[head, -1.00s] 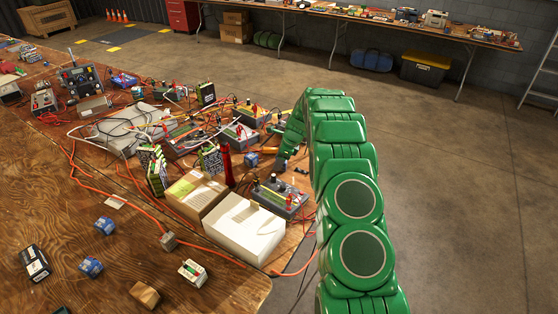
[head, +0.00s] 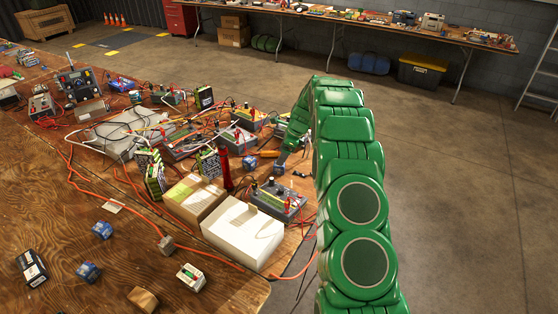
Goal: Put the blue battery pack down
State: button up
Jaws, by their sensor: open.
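My green arm reaches over the right edge of the wooden workbench (head: 60,220). My gripper (head: 280,167) is at its far end, low over the bench among the electrical gear. It is small and dark here, and it is open. A small blue block (head: 249,162), possibly the blue battery pack, sits on the bench just left of my gripper, apart from it. Two more blue blocks, one (head: 102,229) and another (head: 88,271), lie at the front left. I cannot tell which one is the pack.
A white box (head: 243,234), a cardboard box (head: 193,198) and a grey instrument (head: 279,200) stand in front of my gripper. Orange cables (head: 90,190) run across the bench. The concrete floor (head: 450,200) to the right is clear.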

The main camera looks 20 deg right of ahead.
jog(key=w+v, duration=0.1)
jog(key=v, duration=0.5)
jog(key=s+a+r+n+g+h, duration=0.1)
jog(key=s+a+r+n, duration=0.4)
jog(key=s, duration=0.4)
jog(key=s+a+r+n, duration=0.3)
jog(key=s+r, duration=0.4)
jog(key=s, duration=0.2)
jog(key=s+a+r+n+g+h, duration=0.1)
jog(key=s+a+r+n, duration=0.3)
jog(key=s+r, duration=0.4)
jog(key=s+n+g+h, duration=0.1)
jog(key=s+n, duration=0.9)
jog(key=s, duration=2.5)
jog(key=shift+s+a+f+n+g+h, duration=0.15)
jog(key=shift+s+a+n+g+h, duration=0.2)
jog(key=shift+h, duration=0.25)
jog(key=shift+d, duration=0.1)
